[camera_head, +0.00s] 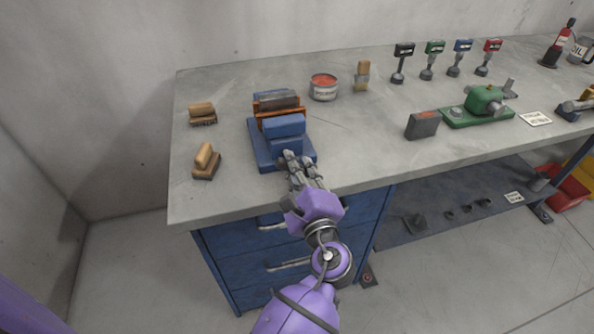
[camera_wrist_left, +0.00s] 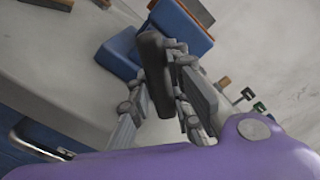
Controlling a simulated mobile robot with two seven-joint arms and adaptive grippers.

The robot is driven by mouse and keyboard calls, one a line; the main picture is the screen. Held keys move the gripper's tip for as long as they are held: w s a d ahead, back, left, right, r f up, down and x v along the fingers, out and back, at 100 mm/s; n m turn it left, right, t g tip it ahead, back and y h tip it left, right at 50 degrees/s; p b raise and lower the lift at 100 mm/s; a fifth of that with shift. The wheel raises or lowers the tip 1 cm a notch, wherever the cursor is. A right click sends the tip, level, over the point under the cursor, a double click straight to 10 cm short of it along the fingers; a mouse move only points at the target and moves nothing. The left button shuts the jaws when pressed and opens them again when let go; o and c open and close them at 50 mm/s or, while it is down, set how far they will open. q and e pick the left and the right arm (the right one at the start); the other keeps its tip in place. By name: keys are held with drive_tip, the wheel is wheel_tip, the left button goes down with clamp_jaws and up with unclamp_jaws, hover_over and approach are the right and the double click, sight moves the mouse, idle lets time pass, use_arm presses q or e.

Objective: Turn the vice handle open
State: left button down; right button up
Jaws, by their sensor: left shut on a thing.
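The blue vice (camera_head: 285,127) sits near the left front edge of the grey workbench. Orange-brown jaw pieces and a grey block show at its back. My left gripper (camera_head: 296,158) reaches up from the front to the vice's near side. In the left wrist view the gripper (camera_wrist_left: 172,75) is shut on the dark bar of the vice handle (camera_wrist_left: 154,72), which lies between its fingers. The blue vice body (camera_wrist_left: 180,25) is just beyond the fingers. In the head view the fingers hide the handle. My right gripper is out of view.
Two wooden brushes (camera_head: 202,114) (camera_head: 206,161) lie left of the vice on the workbench (camera_head: 360,155). A red-topped tin (camera_head: 323,87) stands behind it to the right. A grey box (camera_head: 422,125) and a green machine (camera_head: 484,103) are farther right. Blue drawers (camera_head: 270,240) are below.

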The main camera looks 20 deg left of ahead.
use_arm(q)
drive_tip(key=n+b, duration=0.2)
drive_tip(key=n, duration=0.1)
drive_tip(key=shift+f+n, duration=0.15)
drive_tip(key=shift+n, duration=0.15)
drive_tip(key=shift+n+b, duration=0.8)
drive_tip(key=shift+n, duration=0.2)
drive_tip(key=shift+r+n+b, duration=0.2)
drive_tip(key=shift+n+b, duration=0.25)
drive_tip(key=shift+n, duration=0.35)
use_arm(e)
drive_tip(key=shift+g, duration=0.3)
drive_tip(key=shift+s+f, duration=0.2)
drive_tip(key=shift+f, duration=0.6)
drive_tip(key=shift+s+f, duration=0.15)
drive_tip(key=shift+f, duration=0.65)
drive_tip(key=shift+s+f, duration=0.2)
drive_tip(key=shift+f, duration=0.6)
use_arm(q)
drive_tip(key=shift+d, duration=0.1)
drive_tip(key=shift+r, duration=0.1)
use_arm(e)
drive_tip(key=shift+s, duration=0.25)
use_arm(q)
drive_tip(key=c, duration=1.6)
unclamp_jaws()
drive_tip(key=shift+w, duration=0.1)
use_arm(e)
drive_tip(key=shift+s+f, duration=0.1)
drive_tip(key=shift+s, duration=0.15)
